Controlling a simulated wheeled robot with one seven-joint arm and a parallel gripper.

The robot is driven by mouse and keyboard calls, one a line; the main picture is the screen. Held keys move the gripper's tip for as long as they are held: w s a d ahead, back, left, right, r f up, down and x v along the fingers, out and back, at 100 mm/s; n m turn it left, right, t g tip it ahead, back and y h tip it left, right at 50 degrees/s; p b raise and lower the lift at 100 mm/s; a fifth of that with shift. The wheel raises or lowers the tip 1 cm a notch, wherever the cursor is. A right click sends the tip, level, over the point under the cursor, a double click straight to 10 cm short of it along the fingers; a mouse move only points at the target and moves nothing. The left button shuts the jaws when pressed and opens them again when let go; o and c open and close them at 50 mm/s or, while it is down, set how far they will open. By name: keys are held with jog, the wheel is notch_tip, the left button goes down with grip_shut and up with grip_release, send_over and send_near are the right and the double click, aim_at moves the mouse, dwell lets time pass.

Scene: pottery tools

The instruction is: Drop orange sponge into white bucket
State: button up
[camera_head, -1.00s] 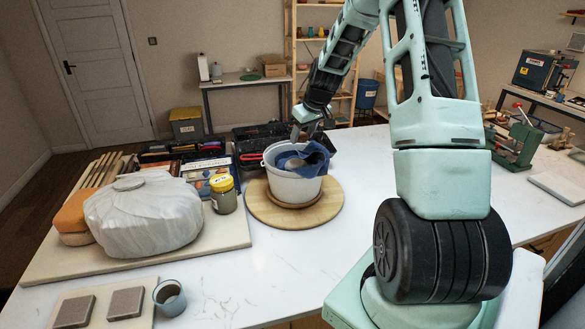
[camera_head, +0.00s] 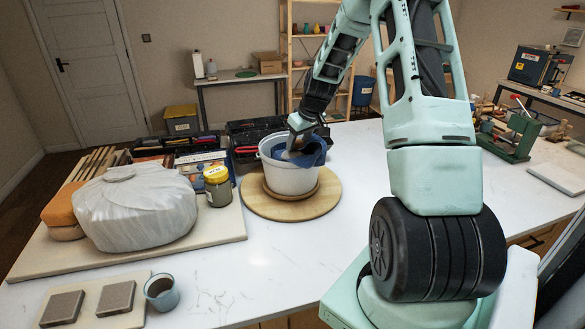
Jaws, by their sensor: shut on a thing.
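The white bucket (camera_head: 288,180) stands upright on a round wooden board on the table. A blue cloth (camera_head: 313,153) lies in its mouth and hangs over the right rim. My gripper (camera_head: 290,150) is down at the bucket's mouth and looks shut on the blue cloth; the fingertips are small and partly hidden, so the exact grip is unclear. A rounded orange block, which looks like the orange sponge (camera_head: 62,208), lies at the far left, partly hidden behind a white wrapped bundle. My gripper is well to the right of it.
The white wrapped bundle (camera_head: 135,208) fills much of the pale board (camera_head: 215,238). A yellow-lidded jar (camera_head: 218,187) stands left of the bucket. Dark tool trays (camera_head: 255,130) lie behind it. A cup (camera_head: 161,292) and two grey blocks are at the front left. The front middle table is clear.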

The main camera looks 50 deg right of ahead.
jog(key=o, duration=1.1)
jog(key=shift+r, duration=0.15)
jog(key=b+v, duration=0.4)
jog(key=v, duration=1.3)
jog(key=shift+s, duration=0.15)
